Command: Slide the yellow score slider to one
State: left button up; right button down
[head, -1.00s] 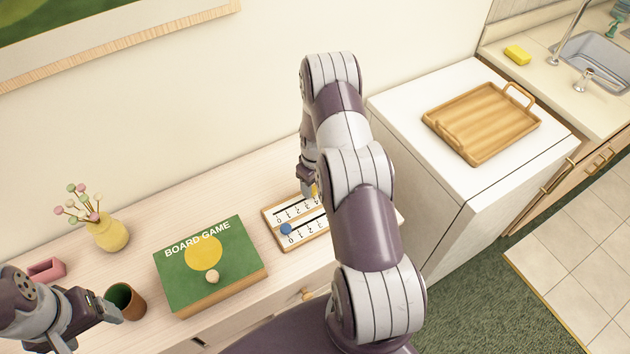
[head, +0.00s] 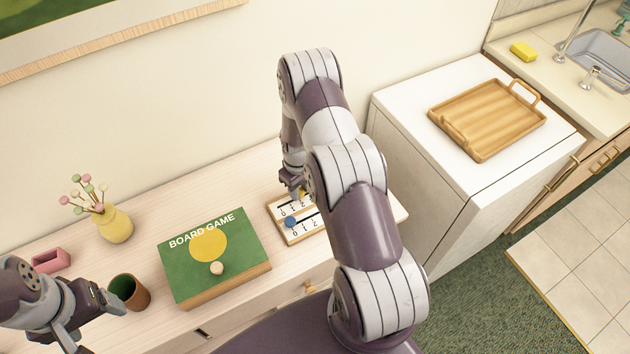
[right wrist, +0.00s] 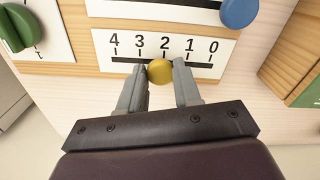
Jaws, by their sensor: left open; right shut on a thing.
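The yellow score slider (right wrist: 160,71) is a round knob on the black slot of a white strip numbered 4 to 0. In the right wrist view it stands just beside the 2, slightly toward the 3. My right gripper (right wrist: 160,80) is shut on it, one finger on each side. In the head view my right gripper (head: 295,190) is over the scoreboard (head: 293,238), with the slider (head: 302,194) partly hidden by my arm. My left gripper (head: 108,302) is open and empty near the brown cup.
A blue slider (head: 290,222) and a green slider (right wrist: 17,27) are on the same board. The green board game box (head: 200,270), brown cup (head: 130,291), yellow vase (head: 115,224) and pink block (head: 51,261) stand to the left. A wooden tray (head: 487,118) is at right.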

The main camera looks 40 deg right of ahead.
aim_at(290, 203)
jog(key=a, duration=0.3)
jog(key=shift+w+a+r, duration=0.15)
jog(key=shift+w+a, duration=0.05)
jog(key=shift+w, duration=0.1)
jog(key=shift+d, duration=0.1)
jog(key=c, duration=0.8)
grip_release()
jog(key=shift+c, duration=0.2)
jog(key=shift+o, duration=0.3)
jog(key=shift+s, duration=0.2)
jog(key=shift+r, duration=0.1)
notch_tip(290, 203, up, 13)
jog(key=b, duration=0.3)
